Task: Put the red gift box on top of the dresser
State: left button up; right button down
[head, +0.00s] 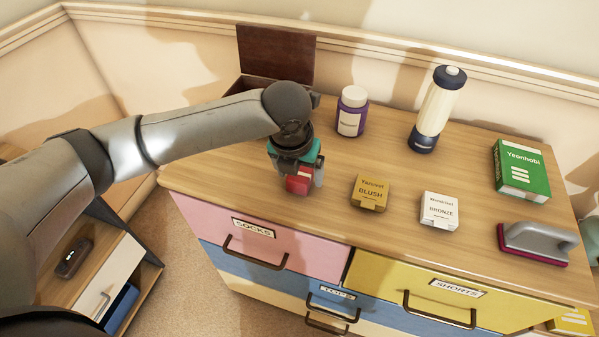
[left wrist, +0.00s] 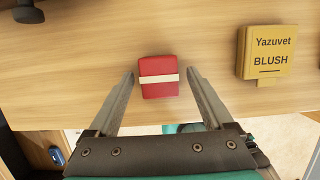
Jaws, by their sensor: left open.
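The red gift box (head: 298,184) is a small red block with a pale band. It appears to rest on the wooden top of the dresser (head: 330,209), near the front edge above the socks drawer. In the left wrist view, the gift box (left wrist: 158,88) lies between the fingertips, with a gap on each side. My left gripper (head: 300,188) is open, pointing down around the box; in the head view it hides part of it. My right gripper is not in view.
A yellow blush box (head: 370,193), a white bronze box (head: 439,210) and a brush-like tool (head: 533,243) stand to the right. Behind are a purple jar (head: 352,111), a tall cream bottle (head: 439,108), a green box (head: 521,170) and an open dark wooden box (head: 275,54).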

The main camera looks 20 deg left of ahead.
pick_arm(q)
jog(key=p+v, duration=0.3)
jog(key=v, duration=0.8)
jog(key=shift+r, duration=0.3)
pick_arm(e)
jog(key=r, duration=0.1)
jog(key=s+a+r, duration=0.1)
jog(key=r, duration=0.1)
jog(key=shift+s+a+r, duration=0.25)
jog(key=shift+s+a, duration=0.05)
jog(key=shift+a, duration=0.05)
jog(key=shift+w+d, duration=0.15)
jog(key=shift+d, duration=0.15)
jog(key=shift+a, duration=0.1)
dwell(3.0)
